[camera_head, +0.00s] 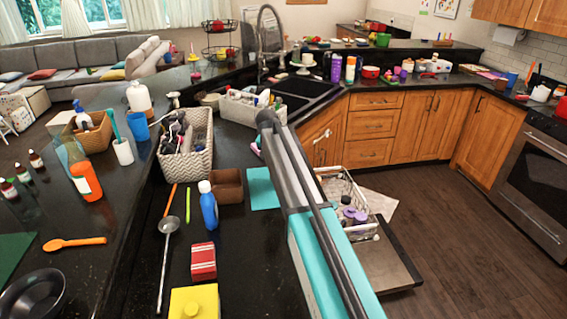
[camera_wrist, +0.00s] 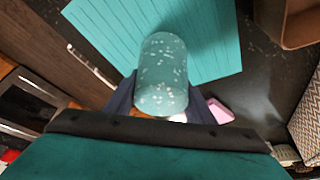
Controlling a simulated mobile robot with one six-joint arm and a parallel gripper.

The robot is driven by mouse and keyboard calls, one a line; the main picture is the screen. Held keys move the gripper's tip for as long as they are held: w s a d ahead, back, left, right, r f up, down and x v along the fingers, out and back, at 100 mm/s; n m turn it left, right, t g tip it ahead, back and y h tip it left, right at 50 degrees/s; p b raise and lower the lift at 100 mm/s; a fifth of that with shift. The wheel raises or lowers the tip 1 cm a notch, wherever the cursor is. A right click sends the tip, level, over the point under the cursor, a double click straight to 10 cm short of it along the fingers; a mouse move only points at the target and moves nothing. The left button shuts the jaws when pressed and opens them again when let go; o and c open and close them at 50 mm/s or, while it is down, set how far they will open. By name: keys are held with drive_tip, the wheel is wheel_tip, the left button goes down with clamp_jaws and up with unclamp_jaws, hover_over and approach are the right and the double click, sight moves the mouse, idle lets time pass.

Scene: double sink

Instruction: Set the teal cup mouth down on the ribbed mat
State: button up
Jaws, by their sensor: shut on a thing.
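The teal cup (camera_wrist: 162,72), speckled with white, is between the two dark fingers of my gripper (camera_wrist: 161,98) in the wrist view. My gripper is shut on its sides. No opening of the cup shows, so I cannot tell for sure which way its mouth faces. The teal ribbed mat (camera_wrist: 105,32) lies on the dark counter just beyond the cup. The cup overlaps the mat's edge in the picture; its height above it is unclear. In the head view the mat (camera_head: 263,188) is left of my arm, which hides the cup and fingers.
A brown open box (camera_head: 228,186) and a blue bottle (camera_head: 208,206) stand left of the mat. A woven basket (camera_head: 187,155) is behind them. A pink item (camera_wrist: 219,111) lies near my right finger. The sink (camera_head: 300,88) is farther back, and an open dishwasher rack (camera_head: 345,200) is at right.

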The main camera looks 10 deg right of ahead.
drive_tip(key=shift+f+b, duration=0.55)
drive_tip(key=shift+f, duration=0.75)
drive_tip(key=o, duration=1.1)
drive_tip(key=shift+r, duration=0.1)
drive_tip(key=shift+b+v, duration=1.75)
drive_tip(key=shift+v, duration=5.05)
drive_tip(key=shift+a, duration=0.1)
